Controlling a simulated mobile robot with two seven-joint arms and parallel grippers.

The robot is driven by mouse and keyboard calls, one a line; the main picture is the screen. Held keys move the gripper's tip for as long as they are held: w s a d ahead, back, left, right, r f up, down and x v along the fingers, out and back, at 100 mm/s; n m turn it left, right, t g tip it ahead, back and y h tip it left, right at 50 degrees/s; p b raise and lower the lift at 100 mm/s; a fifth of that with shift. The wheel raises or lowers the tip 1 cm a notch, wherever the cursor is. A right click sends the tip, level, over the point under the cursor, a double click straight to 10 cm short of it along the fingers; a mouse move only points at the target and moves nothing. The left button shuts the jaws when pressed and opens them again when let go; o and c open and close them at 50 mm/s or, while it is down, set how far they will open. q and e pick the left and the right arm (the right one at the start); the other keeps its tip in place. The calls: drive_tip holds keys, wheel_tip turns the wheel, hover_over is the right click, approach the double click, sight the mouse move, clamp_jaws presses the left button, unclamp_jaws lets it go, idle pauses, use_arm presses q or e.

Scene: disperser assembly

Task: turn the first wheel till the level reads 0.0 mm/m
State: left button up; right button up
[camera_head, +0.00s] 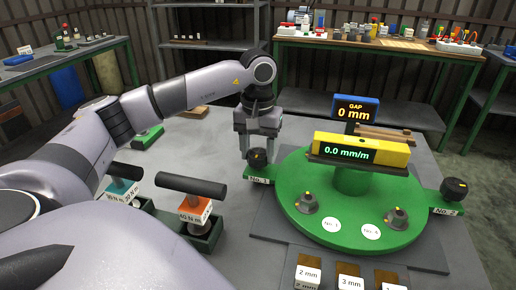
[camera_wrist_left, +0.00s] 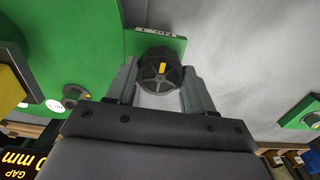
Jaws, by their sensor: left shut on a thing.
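The first wheel (camera_head: 257,158) is a black knob on the green tab marked No. 1, at the left of the round green plate (camera_head: 330,230). My left gripper (camera_head: 256,150) comes down over it and is shut on it. In the left wrist view the wheel (camera_wrist_left: 160,70), with a yellow mark, sits between the two fingers (camera_wrist_left: 160,85). The yellow level (camera_head: 392,152) on the plate's central post reads 0.0 mm/m in green. The blue gap display (camera_head: 356,110) reads 0 mm. My right gripper is not in view.
A second black wheel (camera_head: 455,188) is on the No. 2 tab at right. Blocks marked 2 mm (camera_head: 308,272) and 3 mm (camera_head: 349,282) lie in front. Torque tools (camera_head: 195,207) stand at left. The grey table left of the plate has some free room.

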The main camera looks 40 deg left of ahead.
sight(258, 153)
use_arm(q)
drive_tip(key=shift+m, duration=0.7)
drive_tip(key=o, duration=1)
drive_tip(key=shift+o, duration=0.2)
drive_tip(key=shift+r, duration=0.1)
wheel_tip(258, 153, up, 7)
drive_tip(key=shift+r, duration=0.1)
